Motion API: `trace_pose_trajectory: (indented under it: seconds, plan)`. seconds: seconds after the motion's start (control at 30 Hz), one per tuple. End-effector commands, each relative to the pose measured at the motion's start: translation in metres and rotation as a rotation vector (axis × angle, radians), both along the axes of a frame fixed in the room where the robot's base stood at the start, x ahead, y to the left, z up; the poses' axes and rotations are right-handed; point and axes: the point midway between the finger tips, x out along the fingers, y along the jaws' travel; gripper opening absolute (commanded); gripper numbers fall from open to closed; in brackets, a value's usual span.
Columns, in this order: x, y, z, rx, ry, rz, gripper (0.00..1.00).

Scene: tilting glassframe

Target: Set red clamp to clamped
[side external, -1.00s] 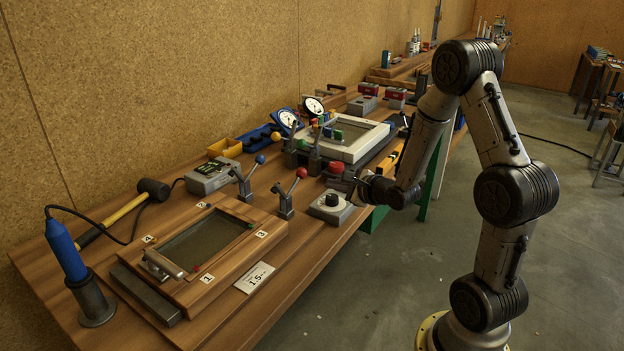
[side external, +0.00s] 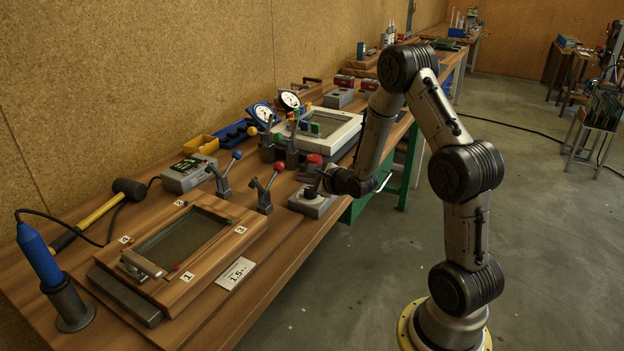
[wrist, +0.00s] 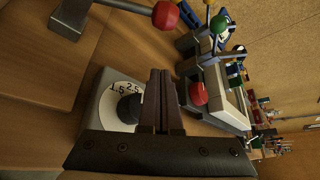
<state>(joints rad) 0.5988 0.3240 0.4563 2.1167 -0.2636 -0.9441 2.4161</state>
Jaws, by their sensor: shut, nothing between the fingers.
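The red clamp (side external: 264,196) stands on the bench beside the wooden frame, with its red-ball lever (side external: 279,166) raised and tilted to the right in the side view. In the wrist view its red ball (wrist: 166,14) and grey lever arm show at the top. My gripper (side external: 325,179) is right of the clamp, over the dial box, apart from the clamp. In the wrist view my gripper's fingers (wrist: 160,75) are together and empty, beside the black knob. The fingertips are hard to make out in the side view.
The grey dial box (side external: 312,203) lies close under my gripper. A blue-ball clamp (side external: 222,182) stands left of the red one. The wooden frame (side external: 180,245) lies in front. A white frame (side external: 335,130) with several levers and a red button (wrist: 198,93) are behind.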

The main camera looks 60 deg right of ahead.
Motion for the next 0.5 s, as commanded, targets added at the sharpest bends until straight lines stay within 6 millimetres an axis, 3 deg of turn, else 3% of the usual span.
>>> trace_pose_trajectory:
  seconds: [0.23, 0.5]
  plan:
    - [0.035, -0.011, -0.014, 0.000, -0.002, 0.001, 0.00]
    - [0.038, 0.011, 0.012, -0.001, -0.001, 0.002, 0.00]
